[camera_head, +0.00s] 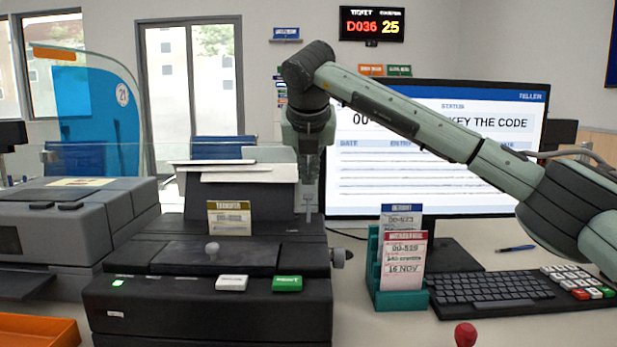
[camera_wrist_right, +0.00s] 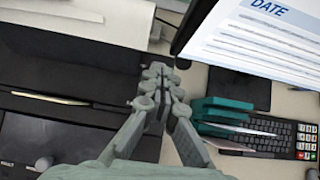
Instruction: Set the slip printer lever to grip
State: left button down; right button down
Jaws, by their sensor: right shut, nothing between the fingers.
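The black slip printer (camera_head: 210,312) stands on the counter, with paper slips (camera_head: 232,172) at its raised back and a yellow-banded card (camera_head: 229,218) standing on top. A grey knob on a short side shaft (camera_head: 340,257) sticks out at its right side; I take this for the lever, but its setting cannot be read. My right gripper (camera_head: 308,213) points down above the printer's back right edge, apart from the side knob. In the wrist view its fingers (camera_wrist_right: 157,76) are together and empty. My left gripper is out of view.
A teal holder (camera_head: 375,275) with two cards stands right of the printer, before the monitor (camera_head: 435,140) and beside the keyboard (camera_head: 490,290). A red-topped stamp (camera_head: 465,334) is at the front. A grey machine (camera_head: 80,220) and orange tray (camera_head: 38,330) are left.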

jog(key=v, duration=1.1)
jog(key=shift+f, duration=0.1)
